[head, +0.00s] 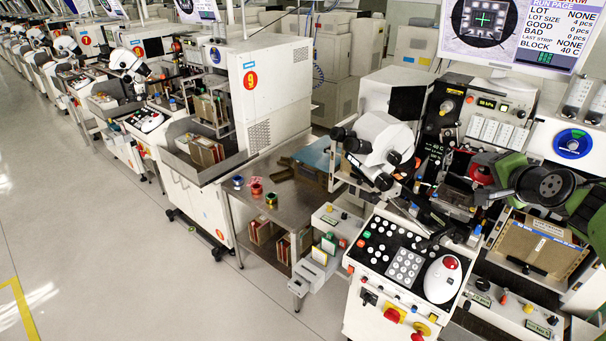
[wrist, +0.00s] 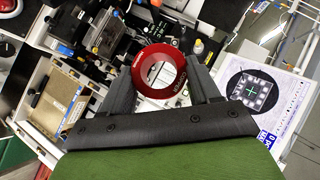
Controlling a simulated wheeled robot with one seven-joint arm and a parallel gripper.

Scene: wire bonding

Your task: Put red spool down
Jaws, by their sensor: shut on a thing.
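My gripper (wrist: 162,76) is shut on the red spool (wrist: 161,102), a red ring with white lettering, held between the two dark grey fingers in the wrist view. In the head view the red spool (head: 480,174) is small and partly hidden at my gripper (head: 486,170), in the air in front of the right-hand bonding machine. What lies directly under it is hard to tell.
A microscope (head: 382,145) and a control panel (head: 405,262) with a trackball stand between the side table and my arm. A cardboard box (head: 540,245) sits at right below my arm. A monitor (head: 510,30) hangs above. The aisle floor (head: 120,250) at left is clear.

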